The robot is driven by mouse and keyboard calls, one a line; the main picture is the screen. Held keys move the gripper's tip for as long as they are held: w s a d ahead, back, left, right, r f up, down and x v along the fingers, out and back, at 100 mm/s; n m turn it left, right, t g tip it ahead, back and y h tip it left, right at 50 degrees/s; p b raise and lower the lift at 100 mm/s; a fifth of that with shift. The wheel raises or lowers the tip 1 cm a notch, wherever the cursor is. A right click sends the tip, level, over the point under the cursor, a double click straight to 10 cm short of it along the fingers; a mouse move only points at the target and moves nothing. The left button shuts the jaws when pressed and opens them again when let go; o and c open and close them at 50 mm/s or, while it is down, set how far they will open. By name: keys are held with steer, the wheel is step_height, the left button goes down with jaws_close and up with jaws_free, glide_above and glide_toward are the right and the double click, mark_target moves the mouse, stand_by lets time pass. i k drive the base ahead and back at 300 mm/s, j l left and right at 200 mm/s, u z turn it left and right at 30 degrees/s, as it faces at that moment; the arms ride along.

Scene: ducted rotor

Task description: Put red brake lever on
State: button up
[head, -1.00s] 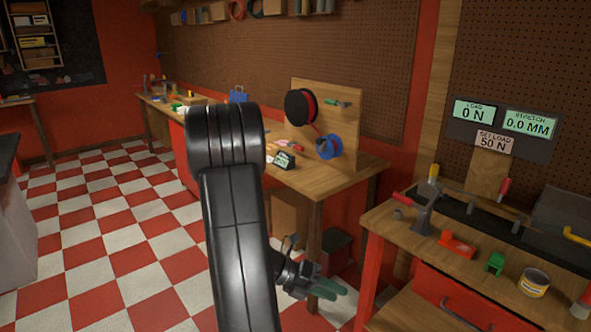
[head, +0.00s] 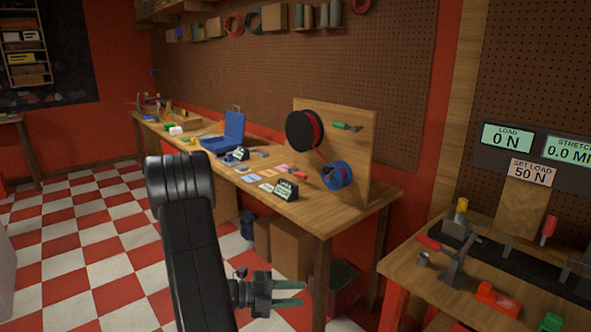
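A board with two spools stands on the long wooden bench. The upper spool (head: 304,132) is black with red wire, the lower spool (head: 338,176) is blue. A small lever with a green handle (head: 346,127) sits beside the upper spool. Red handles show on the right bench: one angled handle (head: 428,243) and one upright handle (head: 548,228). I cannot tell which of these is the red brake lever. My gripper (head: 290,293) is low, in front of the long bench and below its top. Its two greenish fingers are apart, with nothing between them.
The long bench (head: 365,203) carries cards, small dark display boxes (head: 286,190) and an open blue case (head: 224,135). Cardboard boxes (head: 291,250) stand beneath it. The right bench (head: 405,265) holds a red block (head: 497,299). The checkered floor at left is clear.

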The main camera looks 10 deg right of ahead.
mark_target(299, 175)
steer(key=i, duration=1.9)
steer(key=i+z, duration=0.25)
steer(key=i, duration=0.25)
steer(key=i+j+z, duration=0.25)
steer(key=i, duration=0.2)
